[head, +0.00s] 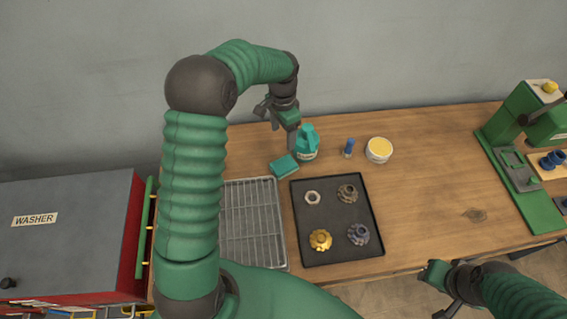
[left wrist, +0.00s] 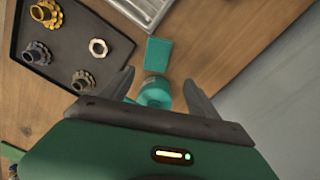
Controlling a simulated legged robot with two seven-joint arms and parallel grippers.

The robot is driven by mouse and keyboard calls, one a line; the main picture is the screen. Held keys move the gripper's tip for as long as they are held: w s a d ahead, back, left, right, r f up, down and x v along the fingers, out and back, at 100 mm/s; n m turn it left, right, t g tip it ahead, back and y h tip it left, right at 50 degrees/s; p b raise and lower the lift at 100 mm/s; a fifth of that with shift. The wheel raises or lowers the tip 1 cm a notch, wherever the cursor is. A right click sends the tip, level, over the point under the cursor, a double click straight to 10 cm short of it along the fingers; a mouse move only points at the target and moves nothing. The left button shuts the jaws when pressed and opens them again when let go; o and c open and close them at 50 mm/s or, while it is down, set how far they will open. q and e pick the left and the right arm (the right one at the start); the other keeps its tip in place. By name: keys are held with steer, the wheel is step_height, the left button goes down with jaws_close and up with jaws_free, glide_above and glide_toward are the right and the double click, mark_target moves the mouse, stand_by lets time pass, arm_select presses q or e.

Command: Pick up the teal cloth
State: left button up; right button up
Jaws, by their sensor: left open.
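The teal cloth (head: 284,166) is a small flat rectangle on the wooden table, between the wire rack and the teal bottle. It also shows in the left wrist view (left wrist: 158,54), beyond the fingertips. My left gripper (head: 278,122) is open and empty, above the table's back edge, behind the cloth and apart from it. In the left wrist view the teal bottle (left wrist: 155,92) shows between the open fingers, nearer than the cloth; I cannot tell whether they touch it. My right gripper (head: 434,294) looks open and empty, off the table's front edge at the lower right.
The teal bottle (head: 307,144) stands close to the cloth. A black tray (head: 335,216) with a nut and several gears lies in front, beside the wire rack (head: 250,222). A blue item (head: 348,148) and a round tub (head: 379,150) stand right.

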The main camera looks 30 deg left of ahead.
arm_select(q)
steer(key=p, duration=0.1)
glide_above(284, 164)
steer(key=f, duration=0.9)
steer(key=shift+w+f, duration=0.25)
steer(key=shift+f, duration=0.05)
steer(key=f, duration=0.1)
steer(key=f+p, duration=0.1)
steer(key=f, duration=0.1)
steer(key=f+p, duration=0.1)
steer(key=shift+s+f, duration=0.35)
steer(key=shift+f, duration=0.05)
steer(key=shift+w+a+f, duration=0.1)
steer(key=shift+w+f, duration=0.05)
steer(key=shift+f, duration=0.2)
steer(key=c, duration=1.1)
